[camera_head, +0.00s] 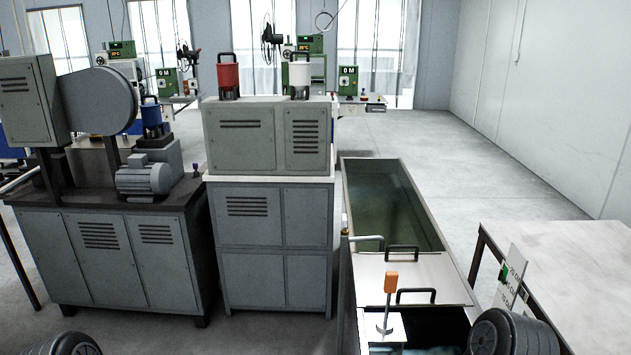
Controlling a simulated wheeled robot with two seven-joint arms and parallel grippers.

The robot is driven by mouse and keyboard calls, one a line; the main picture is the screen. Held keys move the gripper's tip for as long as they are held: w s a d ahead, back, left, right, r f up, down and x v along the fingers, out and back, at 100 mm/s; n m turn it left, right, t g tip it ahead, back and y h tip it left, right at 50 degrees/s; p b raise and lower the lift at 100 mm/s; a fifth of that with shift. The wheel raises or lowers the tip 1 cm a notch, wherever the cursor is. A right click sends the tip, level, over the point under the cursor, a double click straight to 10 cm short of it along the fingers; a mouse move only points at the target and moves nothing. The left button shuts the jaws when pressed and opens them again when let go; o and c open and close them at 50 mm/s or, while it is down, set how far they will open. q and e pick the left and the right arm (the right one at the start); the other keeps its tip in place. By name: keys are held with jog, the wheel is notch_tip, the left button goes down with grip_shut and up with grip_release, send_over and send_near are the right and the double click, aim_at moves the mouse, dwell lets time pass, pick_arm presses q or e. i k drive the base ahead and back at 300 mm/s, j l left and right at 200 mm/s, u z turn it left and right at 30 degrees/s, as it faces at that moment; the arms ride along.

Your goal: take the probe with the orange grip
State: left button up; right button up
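The probe has an orange grip (391,282) on a thin metal shaft (387,315). It stands nearly upright at the lower centre right, with its lower end at a pale plate (378,328) by the near end of the trough. I cannot tell how its tip is held there. Nothing touches the grip. Dark rounded parts of my arms show at the bottom left and bottom right edges. Neither of my grippers is in view.
A long water trough (393,207) runs away from me, with handled metal covers (410,279) and a pipe (346,290) beside the probe. A grey cabinet (273,250) stands left. A white table (570,265) with a small sign stands right.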

aim_at(385, 325)
jog(key=z, duration=1.35)
jog(key=k, duration=0.6)
jog(key=z, duration=2.05)
jog(key=k+j, duration=0.15)
jog(key=j, duration=0.25)
jog(key=k+j, duration=0.2)
jog(key=j, duration=0.2)
jog(key=k+j, duration=0.15)
jog(key=j, duration=0.3)
jog(key=k+j, duration=0.15)
jog(key=j, duration=0.25)
jog(key=k+j, duration=0.15)
jog(key=j, duration=0.25)
jog(key=k+j, duration=0.2)
jog(key=j, duration=0.2)
jog(key=k+j, duration=0.15)
jog(key=j, duration=0.3)
jog(key=k+j, duration=0.15)
jog(key=j, duration=0.25)
